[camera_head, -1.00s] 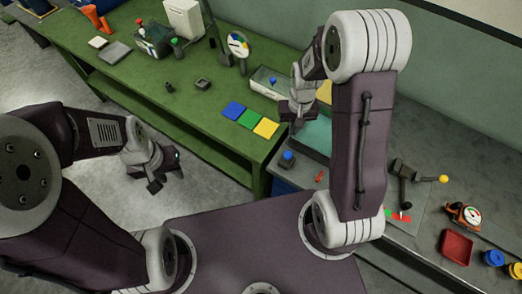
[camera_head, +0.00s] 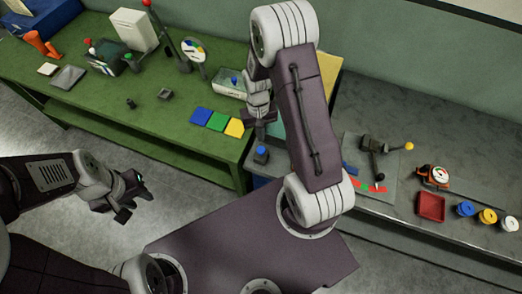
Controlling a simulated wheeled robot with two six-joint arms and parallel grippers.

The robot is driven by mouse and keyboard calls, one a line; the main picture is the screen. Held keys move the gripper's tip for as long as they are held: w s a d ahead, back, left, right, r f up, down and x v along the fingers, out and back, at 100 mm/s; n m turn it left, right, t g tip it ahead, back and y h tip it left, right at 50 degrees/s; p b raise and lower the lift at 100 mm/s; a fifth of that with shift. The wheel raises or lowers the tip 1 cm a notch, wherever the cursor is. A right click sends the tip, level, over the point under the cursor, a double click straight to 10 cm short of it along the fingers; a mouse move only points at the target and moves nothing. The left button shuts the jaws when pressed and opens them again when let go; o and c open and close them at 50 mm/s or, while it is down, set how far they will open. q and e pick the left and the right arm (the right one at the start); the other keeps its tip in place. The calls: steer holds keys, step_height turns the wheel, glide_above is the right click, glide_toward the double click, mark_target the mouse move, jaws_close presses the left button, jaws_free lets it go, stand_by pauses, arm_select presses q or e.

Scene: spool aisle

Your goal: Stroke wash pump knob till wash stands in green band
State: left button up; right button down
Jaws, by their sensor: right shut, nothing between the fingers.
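A blue knob (camera_head: 262,153) stands on a blue box at the green bench's right end, just below my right gripper. Another small blue knob (camera_head: 234,78) stands on a pale tray (camera_head: 229,91) at the back of the bench. I cannot tell which is the wash pump knob, and no wash level or green band can be made out. My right gripper (camera_head: 260,124) is shut and empty, pointing down right of the coloured cards, seemingly above and apart from the nearer knob. My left gripper (camera_head: 134,204) appears open and empty over the floor.
The green bench (camera_head: 130,125) holds blue, green and yellow cards (camera_head: 217,119) and a dial (camera_head: 193,49).

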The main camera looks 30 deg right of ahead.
mark_target(261, 148)
steer(key=f+b, duration=0.4)
steer(key=f, duration=0.1)
steer(key=shift+s+a+f, duration=0.1)
steer(key=shift+s, duration=0.1)
